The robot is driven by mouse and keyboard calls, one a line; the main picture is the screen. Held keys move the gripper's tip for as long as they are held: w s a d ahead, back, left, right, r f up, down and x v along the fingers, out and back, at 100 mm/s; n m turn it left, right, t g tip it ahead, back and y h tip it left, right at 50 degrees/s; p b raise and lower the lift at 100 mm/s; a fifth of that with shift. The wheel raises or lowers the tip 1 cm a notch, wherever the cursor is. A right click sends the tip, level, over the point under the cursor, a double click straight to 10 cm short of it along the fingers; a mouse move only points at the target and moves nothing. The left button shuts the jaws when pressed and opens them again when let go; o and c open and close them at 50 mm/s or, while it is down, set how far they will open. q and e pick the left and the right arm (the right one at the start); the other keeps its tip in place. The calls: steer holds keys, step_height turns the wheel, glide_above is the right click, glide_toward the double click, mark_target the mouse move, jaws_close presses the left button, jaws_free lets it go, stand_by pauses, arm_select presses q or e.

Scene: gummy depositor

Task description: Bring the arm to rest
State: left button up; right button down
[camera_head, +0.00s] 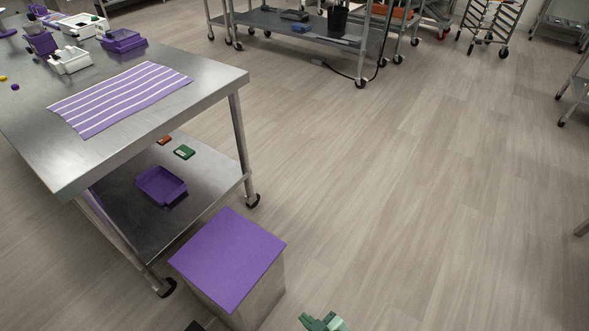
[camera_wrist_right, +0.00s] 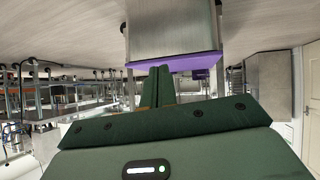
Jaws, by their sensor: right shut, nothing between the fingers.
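My right gripper (camera_head: 324,321) shows as a green shape at the bottom edge of the head view, right of a purple-topped box (camera_head: 230,258). Only part of it is in the picture. In the right wrist view its green fingers (camera_wrist_right: 157,86) are together with nothing between them. That view is upside down, and the purple-topped box (camera_wrist_right: 172,30) appears beyond the fingertips. I cannot tell the exact gap to the box. My left gripper is in neither view.
A steel table (camera_head: 215,85) stands at the left with a striped purple mat (camera_head: 120,97) and several trays on top. Its lower shelf (camera_head: 125,200) holds a purple tray (camera_head: 161,186). A steel cart (camera_head: 300,28) stands at the back. The floor (camera_head: 430,190) at the right is clear.

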steer(key=s+d+f+m+g+h+p, duration=0.2)
steer(key=s+d+f+h+p, duration=0.1)
steer(key=s+d, duration=0.6)
steer(key=s+d+f+m+g+h+p, duration=0.2)
steer(key=s+d+f+g, duration=0.1)
steer(key=s+d, duration=0.55)
arm_select(q)
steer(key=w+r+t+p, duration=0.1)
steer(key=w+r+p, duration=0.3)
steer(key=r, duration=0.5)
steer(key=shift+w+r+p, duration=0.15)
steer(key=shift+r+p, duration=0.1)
steer(key=shift+p, duration=0.25)
arm_select(e)
steer(key=s+d+r+m+g+h, duration=0.1)
steer(key=s+d, duration=0.1)
steer(key=s, duration=1)
steer(key=s+d+r+m+g, duration=0.1)
steer(key=s+d+g, duration=0.1)
steer(key=s, duration=0.9)
steer(key=shift+s+d+r+h, duration=0.15)
steer(key=shift+s+r+h, duration=0.1)
steer(key=shift+s+h, duration=0.15)
